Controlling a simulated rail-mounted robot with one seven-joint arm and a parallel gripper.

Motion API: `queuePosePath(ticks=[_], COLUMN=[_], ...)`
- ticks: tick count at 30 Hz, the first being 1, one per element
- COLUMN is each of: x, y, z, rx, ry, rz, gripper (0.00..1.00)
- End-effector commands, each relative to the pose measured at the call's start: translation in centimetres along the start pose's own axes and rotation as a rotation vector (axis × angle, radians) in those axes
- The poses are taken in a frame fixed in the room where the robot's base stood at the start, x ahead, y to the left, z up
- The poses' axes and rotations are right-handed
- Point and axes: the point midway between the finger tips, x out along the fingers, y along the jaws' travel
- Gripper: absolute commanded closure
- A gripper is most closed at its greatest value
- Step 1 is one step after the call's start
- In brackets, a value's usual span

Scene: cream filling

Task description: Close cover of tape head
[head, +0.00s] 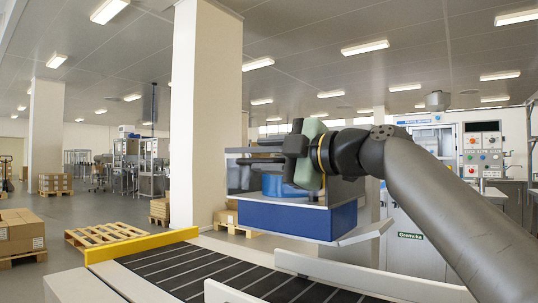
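The tape head (303,222) is a box-like unit with a blue lower body, standing over the conveyor in the middle of the head view. Its upper part has grey, partly see-through sides, with a round blue part (277,186) inside. Which panel is the cover, and how far it stands open, is unclear. My gripper (252,150) is in front of the tape head's upper part, its dark fingers pointing left. The fingers look apart, with a thin grey edge of the tape head showing between them. Contact cannot be made out. My gripper and wrist hide part of the unit's top.
A dark roller conveyor (200,275) with a yellow end bar (142,246) runs below the tape head. Light side rails (370,278) border it. A white pillar (206,115) stands behind on the left. A control cabinet (415,240) stands behind on the right. Pallets and cartons (18,232) lie far left.

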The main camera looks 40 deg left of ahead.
Motion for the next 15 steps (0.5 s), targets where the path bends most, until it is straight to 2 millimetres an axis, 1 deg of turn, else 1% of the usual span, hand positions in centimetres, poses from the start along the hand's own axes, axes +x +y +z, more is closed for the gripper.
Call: queuePosePath(ticks=[4, 7, 11, 15], x=[-0.5, -1.8, -4.5, -8.0], y=[0.0, -0.1, -0.2, -0.3], z=[0.0, 0.1, 0.2, 0.3], rx=[-0.001, -0.002, -0.004, -0.002], ry=[-0.001, -0.003, -0.007, -0.007], rz=[0.001, 0.002, 0.003, 0.004], gripper=[0.66, 0.66, 0.66, 0.66])
